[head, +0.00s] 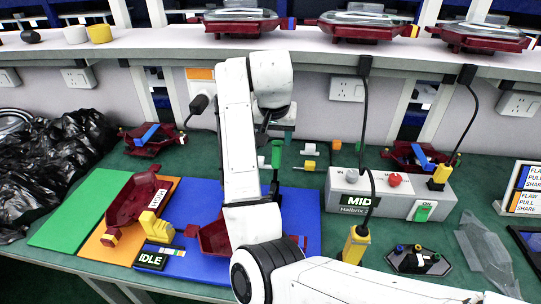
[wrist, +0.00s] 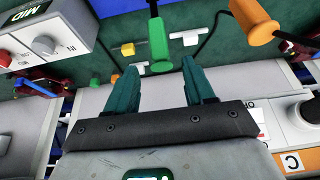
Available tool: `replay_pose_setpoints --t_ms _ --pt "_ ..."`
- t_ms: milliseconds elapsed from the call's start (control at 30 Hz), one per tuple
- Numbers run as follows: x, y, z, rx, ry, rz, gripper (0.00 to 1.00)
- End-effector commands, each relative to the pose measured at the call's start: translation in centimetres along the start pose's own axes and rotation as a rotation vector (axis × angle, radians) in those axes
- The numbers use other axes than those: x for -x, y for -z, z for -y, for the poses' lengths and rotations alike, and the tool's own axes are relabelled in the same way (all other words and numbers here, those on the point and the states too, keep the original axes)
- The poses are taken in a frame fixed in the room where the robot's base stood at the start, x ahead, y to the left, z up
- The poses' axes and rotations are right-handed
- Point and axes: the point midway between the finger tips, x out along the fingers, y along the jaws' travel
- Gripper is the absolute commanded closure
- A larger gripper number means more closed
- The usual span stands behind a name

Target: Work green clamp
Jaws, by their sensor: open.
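The green clamp handle (wrist: 158,42) stands just beyond my fingertips in the wrist view, between the lines of the two fingers. Its wide green end faces my gripper. In the head view a green upright piece (head: 276,154) beside my arm looks like the same handle. My gripper (wrist: 155,72) is open, with its two teal fingers apart and nothing between them. I cannot tell exactly how far the handle is from the fingertips. In the head view my arm hides much of the area around my gripper.
White pieces with yellow ends (head: 310,165) lie near the handle. An orange handle (wrist: 252,20) is to the right in the wrist view. The grey control box (head: 385,195) is right of my arm. A dark red lamp housing (head: 137,200) sits on the orange mat.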

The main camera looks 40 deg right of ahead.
Motion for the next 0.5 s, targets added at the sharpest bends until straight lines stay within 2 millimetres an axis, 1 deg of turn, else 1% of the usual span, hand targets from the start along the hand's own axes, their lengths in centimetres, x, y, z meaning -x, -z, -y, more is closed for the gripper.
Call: replay_pose_setpoints --t_ms 33,100,300,400,500 --pt "-1.0 -0.1 0.0 0.001 -0.002 0.002 0.47" --pt "-2.3 -0.1 0.0 0.001 -0.003 0.002 0.47" --pt "-5.8 -0.1 0.0 0.0 -0.002 0.002 0.47" --pt "-7.0 -0.1 0.0 0.0 -0.002 0.001 0.47" --pt "-7.8 -0.1 0.0 0.001 -0.002 0.0 0.47"
